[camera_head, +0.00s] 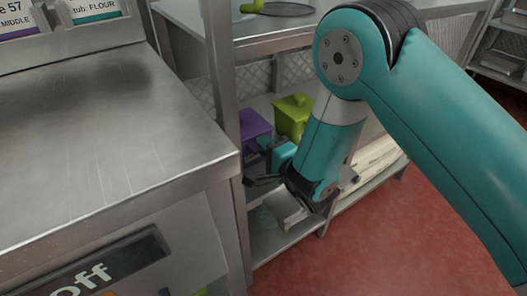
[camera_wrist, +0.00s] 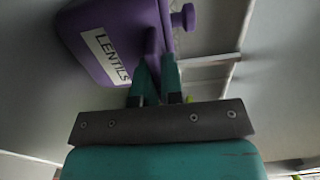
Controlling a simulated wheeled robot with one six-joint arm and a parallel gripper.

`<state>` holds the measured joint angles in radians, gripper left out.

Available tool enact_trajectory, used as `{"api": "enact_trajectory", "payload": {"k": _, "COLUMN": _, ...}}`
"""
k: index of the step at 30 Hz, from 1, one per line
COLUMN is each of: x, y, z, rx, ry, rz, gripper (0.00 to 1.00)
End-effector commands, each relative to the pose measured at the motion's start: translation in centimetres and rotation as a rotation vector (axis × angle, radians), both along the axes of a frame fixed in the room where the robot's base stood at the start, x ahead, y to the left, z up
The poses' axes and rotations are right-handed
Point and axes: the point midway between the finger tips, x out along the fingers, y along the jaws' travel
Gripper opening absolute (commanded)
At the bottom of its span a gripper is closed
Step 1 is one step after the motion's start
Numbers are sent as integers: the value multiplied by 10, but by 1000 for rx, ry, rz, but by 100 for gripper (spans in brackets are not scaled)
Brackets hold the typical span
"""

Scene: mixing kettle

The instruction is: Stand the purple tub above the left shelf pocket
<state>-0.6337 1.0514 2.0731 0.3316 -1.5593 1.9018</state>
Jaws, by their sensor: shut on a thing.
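The purple tub (camera_head: 254,125) is on the lower part of the steel shelf unit, behind a post and partly hidden by my arm. In the wrist view the purple tub (camera_wrist: 95,40) shows a white LENTILS label and a round lid knob, and appears sideways in that picture. My gripper (camera_wrist: 156,78) is shut on the tub, with its teal fingers against the tub near the lid side. In the head view my gripper (camera_head: 268,160) is low in front of the tub. I cannot tell whether the tub touches the shelf.
A lime green tub (camera_head: 294,116) stands just right of the purple one. A steel post (camera_head: 222,75) and a steel counter (camera_head: 100,120) are to the left. The upper shelf (camera_head: 275,42) lies above the tubs. Label cards, one reading FLOUR (camera_head: 97,8), are at top left.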

Motion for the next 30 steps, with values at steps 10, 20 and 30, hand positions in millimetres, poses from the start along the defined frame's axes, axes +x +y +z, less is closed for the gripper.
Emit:
{"api": "enact_trajectory", "payload": {"k": 10, "x": 1, "y": -2, "z": 0, "rx": 4, "ry": -5, "rz": -2, "gripper": 0}}
{"api": "enact_trajectory", "payload": {"k": 20, "x": 1, "y": -2, "z": -2, "rx": 1, "ry": 1, "rz": -3, "gripper": 33}}
{"api": "enact_trajectory", "payload": {"k": 30, "x": -22, "y": -19, "z": 0, "rx": 0, "ry": 5, "rz": -5, "gripper": 33}}
